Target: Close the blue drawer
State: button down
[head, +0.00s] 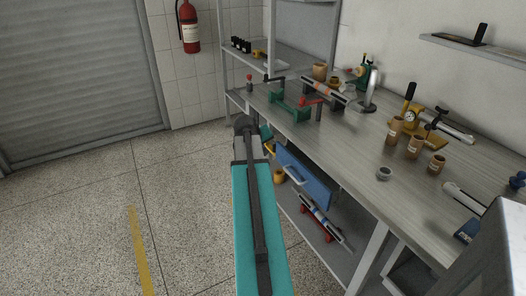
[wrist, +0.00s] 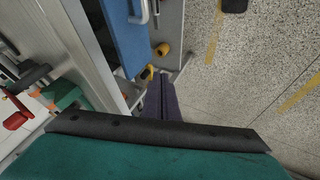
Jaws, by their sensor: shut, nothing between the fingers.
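The blue drawer (head: 308,182) sits under the workbench in the head view, with a pale bar handle (head: 293,175) on its front. In the wrist view its blue panel (wrist: 128,42) is at the upper left, with the handle (wrist: 140,12) at the top edge. I cannot tell how far the drawer stands out. My gripper (wrist: 159,80) shows in the wrist view as dark fingers, shut and empty. They are to the right of and below the blue panel in that picture, apart from the handle. In the head view my arm hides the fingers.
The workbench (head: 345,160) holds tools, brown pots and a green clamp (head: 289,107). A fire extinguisher (head: 188,27) hangs at the back. The speckled floor (head: 80,210) to the left is clear.

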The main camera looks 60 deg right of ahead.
jog(key=s+d+n+g+h+b, duration=0.1)
jog(key=s+n+g, duration=0.1)
jog(key=s+n, duration=0.1)
jog(key=s+d+n+g+b, duration=0.1)
jog(key=s+n+g, duration=0.2)
jog(key=n, duration=0.1)
jog(key=s+d+n+g+h+b, duration=0.1)
jog(key=s+n+g, duration=0.1)
jog(key=n, duration=0.2)
jog(key=shift+s+d+r+g+h, duration=0.1)
jog(key=shift+s+d+g+h, duration=0.2)
jog(key=shift+s+d+g, duration=0.1)
jog(key=w+a+f+n+g+h+b, duration=0.1)
jog(key=w+a+f+n+h+b, duration=0.2)
jog(key=w+a+f+n+b, duration=0.1)
jog(key=w+a+f+n+g+h+b, duration=0.1)
jog(key=w+a+f+n+h+b, duration=0.2)
jog(key=w+f+b, duration=0.3)
jog(key=w+a+n, duration=0.1)
jog(key=w, duration=0.2)
jog(key=shift+w+b, duration=0.25)
jog(key=shift+b, duration=0.05)
jog(key=shift+f, duration=0.1)
